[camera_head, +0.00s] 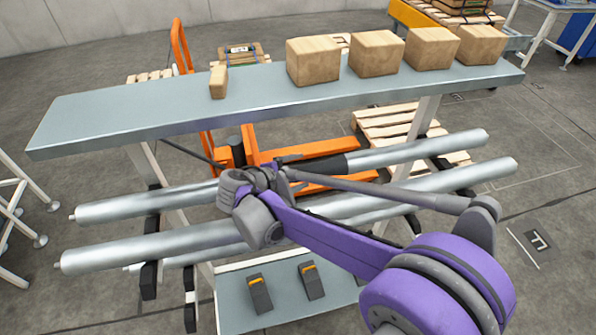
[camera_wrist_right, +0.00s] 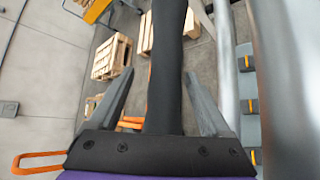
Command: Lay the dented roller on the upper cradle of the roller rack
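In the head view, the roller rack (camera_head: 140,160) carries long silver rollers. The rear roller (camera_head: 420,150) has a black middle section. A front roller (camera_head: 160,247) lies nearer, and part of another roller (camera_head: 215,254) shows below it. I cannot make out a dent on any of them. My right gripper (camera_head: 268,180) is at the rear roller's middle and hides part of it. In the right wrist view, the open fingers (camera_wrist_right: 160,100) stand on either side of a black bar (camera_wrist_right: 166,60), seemingly the roller's middle section, with a gap at the left finger. My left gripper is not in view.
A grey top shelf (camera_head: 150,110) with several cardboard boxes (camera_head: 377,53) spans above the rollers. An orange pallet jack (camera_head: 250,150) and wooden pallets (camera_head: 395,122) stand behind.

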